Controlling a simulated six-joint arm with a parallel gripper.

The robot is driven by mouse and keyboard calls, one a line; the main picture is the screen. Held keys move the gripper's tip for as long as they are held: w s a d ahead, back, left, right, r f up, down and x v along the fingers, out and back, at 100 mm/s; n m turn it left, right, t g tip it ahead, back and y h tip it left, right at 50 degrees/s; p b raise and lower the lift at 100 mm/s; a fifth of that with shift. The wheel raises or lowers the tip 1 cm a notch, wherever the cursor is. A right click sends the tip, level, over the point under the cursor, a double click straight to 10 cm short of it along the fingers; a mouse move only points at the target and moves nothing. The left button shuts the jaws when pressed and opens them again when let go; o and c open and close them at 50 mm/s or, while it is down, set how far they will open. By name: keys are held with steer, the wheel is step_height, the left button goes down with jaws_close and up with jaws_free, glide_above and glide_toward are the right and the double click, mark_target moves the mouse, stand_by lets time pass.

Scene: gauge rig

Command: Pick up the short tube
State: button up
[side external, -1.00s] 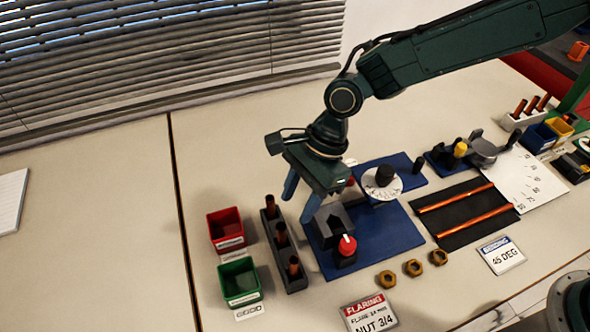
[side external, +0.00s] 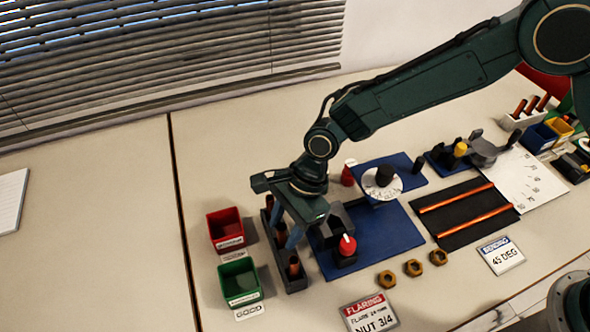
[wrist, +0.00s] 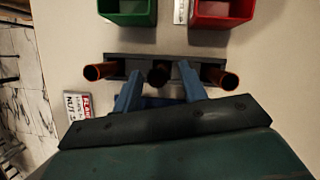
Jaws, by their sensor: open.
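Copper tubes stand upright in a dark narrow rack (side external: 297,285). The front tube (side external: 294,268) and the back tube (side external: 269,203) show in the side view. In the wrist view the left tube (wrist: 97,72), middle tube (wrist: 159,74) and right tube (wrist: 222,78) stand in a row; the middle one looks darker and shorter. My gripper (wrist: 160,68) is open and empty, its blue fingers either side of the middle tube. In the side view my gripper (side external: 283,238) is over the rack and hides the middle tube. Contact cannot be told.
A red bin (side external: 226,229) and a green bin (side external: 240,281) stand left of the rack. A blue mat (side external: 390,232) with a red-knobbed fixture (side external: 346,248) lies close to its right. Several brass nuts (side external: 413,268) and a flaring sign (side external: 369,312) are in front.

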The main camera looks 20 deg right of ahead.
steer(key=shift+x, duration=1.1)
jaws_close()
